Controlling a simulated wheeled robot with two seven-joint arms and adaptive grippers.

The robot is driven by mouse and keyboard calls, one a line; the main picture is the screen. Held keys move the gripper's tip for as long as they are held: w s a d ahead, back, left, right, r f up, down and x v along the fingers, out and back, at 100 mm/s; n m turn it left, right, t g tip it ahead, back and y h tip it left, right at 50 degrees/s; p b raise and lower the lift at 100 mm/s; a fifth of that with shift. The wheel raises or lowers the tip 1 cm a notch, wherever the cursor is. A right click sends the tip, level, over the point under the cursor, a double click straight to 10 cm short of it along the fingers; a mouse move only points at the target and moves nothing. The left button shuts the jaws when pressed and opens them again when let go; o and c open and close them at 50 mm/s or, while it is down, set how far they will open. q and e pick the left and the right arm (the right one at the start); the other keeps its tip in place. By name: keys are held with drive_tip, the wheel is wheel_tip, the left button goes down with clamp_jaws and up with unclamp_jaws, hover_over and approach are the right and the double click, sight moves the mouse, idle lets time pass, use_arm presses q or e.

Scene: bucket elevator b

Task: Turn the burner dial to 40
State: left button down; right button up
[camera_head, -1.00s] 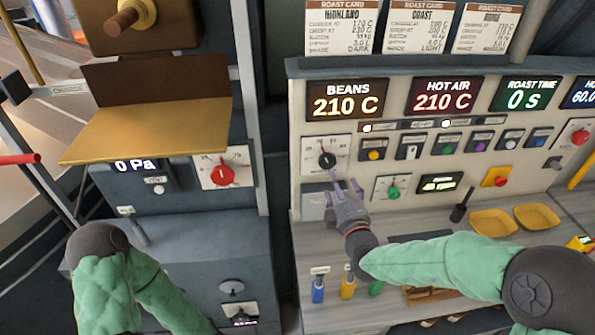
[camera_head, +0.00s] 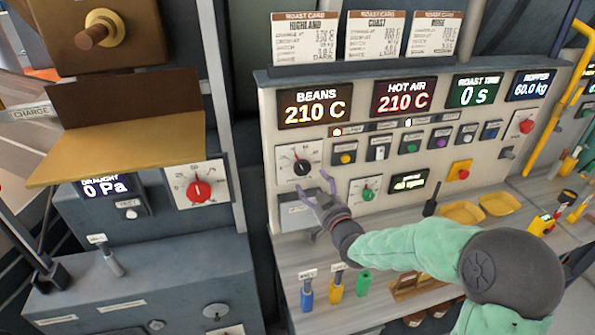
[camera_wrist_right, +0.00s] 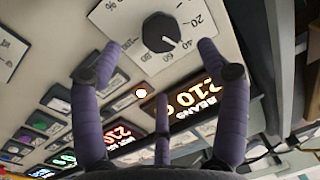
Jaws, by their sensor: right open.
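The burner dial is likely the black knob (camera_head: 302,167) on a white scale plate, under the BEANS display. In the right wrist view the same black knob (camera_wrist_right: 160,32) fills the top middle, with 20, 40 and 60 printed beside it. A pale mark on it points to the lower right, toward the 40 side; the exact reading is unclear. My right gripper (camera_head: 317,188) is open just below and in front of the dial. In the wrist view its purple fingers (camera_wrist_right: 160,48) are spread to both sides of the knob, without visible grip. My left gripper is out of view.
A green dial (camera_head: 367,194) sits right of my gripper, with several buttons above it. A red dial (camera_head: 198,190) is on the cabinet at left. Colored-handled tools (camera_head: 335,290) and yellow trays (camera_head: 461,213) are on the counter below.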

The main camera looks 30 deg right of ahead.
sight(304, 170)
drive_tip(key=w, duration=0.6)
drive_tip(key=w+d, duration=0.1)
drive_tip(key=w, duration=0.2)
drive_tip(key=shift+w+d, duration=0.1)
drive_tip(key=c, duration=1.1)
